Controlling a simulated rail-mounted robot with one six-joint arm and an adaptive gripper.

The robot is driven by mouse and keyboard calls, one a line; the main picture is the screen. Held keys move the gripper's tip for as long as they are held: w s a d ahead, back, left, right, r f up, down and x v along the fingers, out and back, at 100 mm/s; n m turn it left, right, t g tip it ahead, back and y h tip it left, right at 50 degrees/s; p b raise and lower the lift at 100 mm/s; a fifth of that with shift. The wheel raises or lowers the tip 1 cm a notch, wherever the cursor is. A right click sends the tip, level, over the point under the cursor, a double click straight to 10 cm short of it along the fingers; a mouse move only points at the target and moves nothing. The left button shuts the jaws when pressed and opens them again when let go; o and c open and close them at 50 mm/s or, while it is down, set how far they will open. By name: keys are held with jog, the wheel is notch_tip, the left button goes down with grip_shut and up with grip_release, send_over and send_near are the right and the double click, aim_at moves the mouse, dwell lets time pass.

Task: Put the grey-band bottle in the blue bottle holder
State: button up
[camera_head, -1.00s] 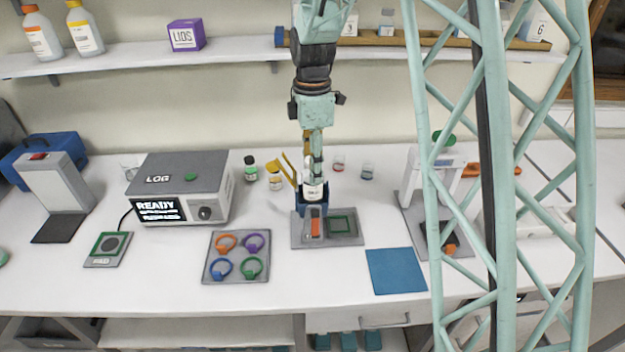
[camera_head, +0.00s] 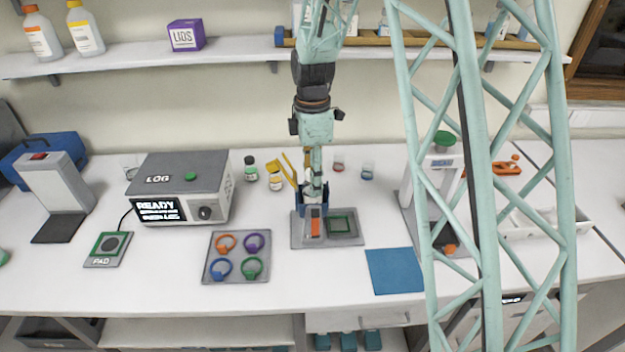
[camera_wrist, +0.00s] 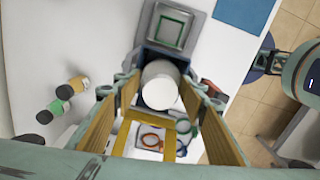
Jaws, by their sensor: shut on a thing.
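My gripper (camera_head: 314,186) is low over the small dark blue bottle holder (camera_head: 301,205) at the back of a grey plate, in the head view. It is shut on a bottle, whose round white top (camera_wrist: 160,84) shows between the golden fingers in the wrist view. The bottle stands upright in line with the holder, and its lower part looks to be inside the walls. The holder also shows beyond the bottle in the wrist view (camera_wrist: 151,57). The bottle's band is hidden, so its colour cannot be read. Whether the bottle touches the holder's floor cannot be told.
Dark-capped bottles with green (camera_head: 251,170) and yellow (camera_head: 275,180) bands stand left of the gripper. A blue mat (camera_head: 395,271) lies right, a ring tray (camera_head: 211,273) left. The LOG box (camera_head: 180,175) stands further left.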

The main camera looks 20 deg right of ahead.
jog(key=shift+f, duration=0.1)
jog(key=o, duration=1.4)
jog(key=shift+r, duration=0.2)
notch_tip(320, 180, up, 11)
jog(key=shift+r, duration=0.45)
dwell(0.4)
